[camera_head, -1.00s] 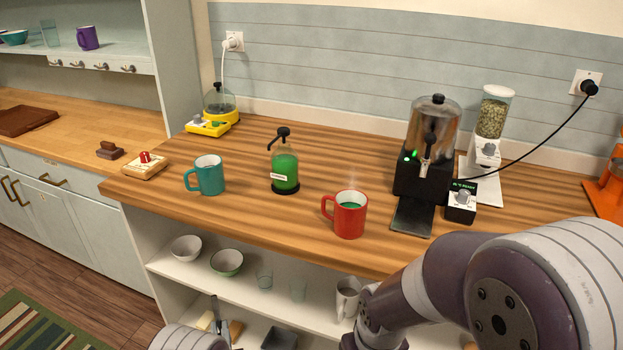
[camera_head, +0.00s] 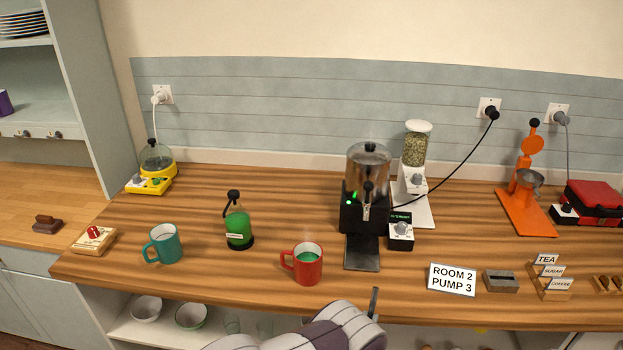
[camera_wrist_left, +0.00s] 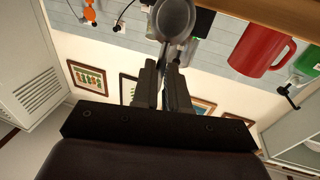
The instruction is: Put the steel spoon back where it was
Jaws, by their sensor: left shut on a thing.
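The steel spoon (camera_wrist_left: 175,18) shows in the left wrist view as a round grey bowl at the top, its handle running down between the jaws. My left gripper (camera_wrist_left: 164,68) is shut on the handle. In the head view, my left arm comes in at the bottom middle, with a dark upright piece (camera_head: 374,303) at its end in front of the counter. I cannot tell whether that piece is jaw or spoon. A small grey block with a dark slot (camera_head: 501,281) stands right of the "ROOM 2 PUMP 3" sign (camera_head: 452,279). My right gripper is not in view.
Labelled TEA, SUGAR and COFFEE cards (camera_head: 547,273) stand at the right, near an orange press (camera_head: 527,200).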

